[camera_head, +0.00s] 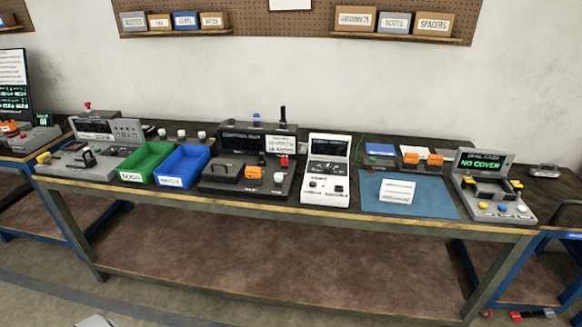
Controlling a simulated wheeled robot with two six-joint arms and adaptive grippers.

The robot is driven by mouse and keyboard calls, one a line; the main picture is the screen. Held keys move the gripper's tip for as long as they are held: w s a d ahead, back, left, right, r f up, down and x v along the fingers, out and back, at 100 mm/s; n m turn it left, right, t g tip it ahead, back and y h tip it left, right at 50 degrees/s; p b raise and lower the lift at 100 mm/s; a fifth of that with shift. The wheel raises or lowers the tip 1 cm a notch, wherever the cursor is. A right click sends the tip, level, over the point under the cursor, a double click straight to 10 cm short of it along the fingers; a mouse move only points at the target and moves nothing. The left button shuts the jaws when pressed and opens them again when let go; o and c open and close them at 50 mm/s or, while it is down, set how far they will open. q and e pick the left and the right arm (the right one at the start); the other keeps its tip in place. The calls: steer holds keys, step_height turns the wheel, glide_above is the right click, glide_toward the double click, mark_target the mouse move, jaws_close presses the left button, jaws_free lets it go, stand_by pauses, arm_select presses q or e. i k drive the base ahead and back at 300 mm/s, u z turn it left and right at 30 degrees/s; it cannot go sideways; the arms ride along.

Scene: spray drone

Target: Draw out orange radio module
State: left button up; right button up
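An orange block (253,172) sits on the front of the dark console in the middle of the long bench, beside a white knob. Two more orange blocks, a left one (411,158) and a right one (434,159), sit on small units behind the blue mat. I cannot tell from their looks which is the radio module. A grey test station (491,187) at the bench's right end has a screen reading "NO COVER", and its dark recess looks empty. Neither of my grippers is in view.
A green bin (146,162) and a blue bin (182,166) stand left of the console. A white instrument (327,170) stands right of it. The blue mat (440,199) holds a white card. Another grey station (105,130) stands at the left end.

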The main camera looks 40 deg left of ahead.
mark_target(250, 172)
steer(key=z, duration=0.1)
steer(key=i, duration=1)
steer(key=u, duration=1.15)
steer(key=i, duration=0.8)
steer(key=u, duration=0.85)
